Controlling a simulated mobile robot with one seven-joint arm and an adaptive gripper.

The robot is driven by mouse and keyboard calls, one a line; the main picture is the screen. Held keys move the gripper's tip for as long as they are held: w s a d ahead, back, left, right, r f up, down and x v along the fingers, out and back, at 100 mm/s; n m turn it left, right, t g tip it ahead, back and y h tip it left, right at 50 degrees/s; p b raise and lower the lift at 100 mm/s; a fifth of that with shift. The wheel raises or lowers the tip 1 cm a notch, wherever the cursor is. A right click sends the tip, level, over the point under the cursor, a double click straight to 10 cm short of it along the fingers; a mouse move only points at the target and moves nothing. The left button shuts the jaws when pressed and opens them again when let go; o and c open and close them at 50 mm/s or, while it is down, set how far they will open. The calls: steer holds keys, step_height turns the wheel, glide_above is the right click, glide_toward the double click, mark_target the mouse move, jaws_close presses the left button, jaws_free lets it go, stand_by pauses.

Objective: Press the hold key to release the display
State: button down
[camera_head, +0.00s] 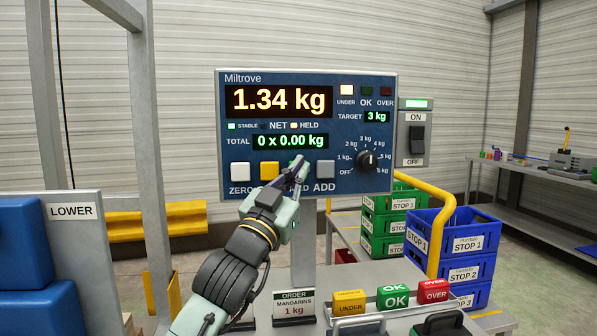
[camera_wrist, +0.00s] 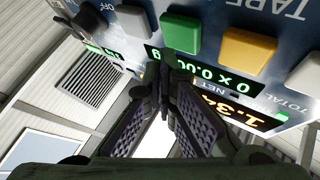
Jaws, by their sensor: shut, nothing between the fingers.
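The blue Miltrove panel (camera_head: 308,80) shows 1.34 kg on its main display (camera_head: 279,101) and 0 x 0.00 kg on its total line. The HELD lamp (camera_head: 294,125) is lit amber. The green key (camera_wrist: 182,36) is third in the key row, between the yellow key (camera_head: 269,170) and grey ADD key (camera_head: 325,169). In the head view my gripper covers most of it and its label, leaving only the label's end. My gripper (camera_head: 300,168) is shut and empty. In the wrist view its fingertips (camera_wrist: 172,56) are at the green key's edge; contact is unclear.
The dial (camera_head: 367,160) is right of the keys, with an ON/OFF switch (camera_head: 417,137) beyond the panel. UNDER, OK and OVER blocks (camera_head: 393,297) stand on the bench below. Blue crates (camera_head: 468,243) and a yellow rail (camera_head: 437,215) are at right.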

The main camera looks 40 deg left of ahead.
steer(key=shift+w+a, duration=0.15)
stand_by(0.6)
steer(key=shift+w+a, duration=0.15)
steer(key=shift+a, duration=0.05)
steer(key=shift+w+a, duration=0.25)
steer(key=shift+a, duration=0.05)
stand_by(0.7)
stand_by(0.4)
steer(key=shift+s+d+b, duration=0.55)
steer(key=shift+d, duration=0.1)
steer(key=s+d+b, duration=0.1)
steer(key=s+d, duration=0.2)
steer(key=shift+s+d+b, duration=0.1)
steer(key=shift+d+b, duration=0.2)
steer(key=shift+d, duration=0.05)
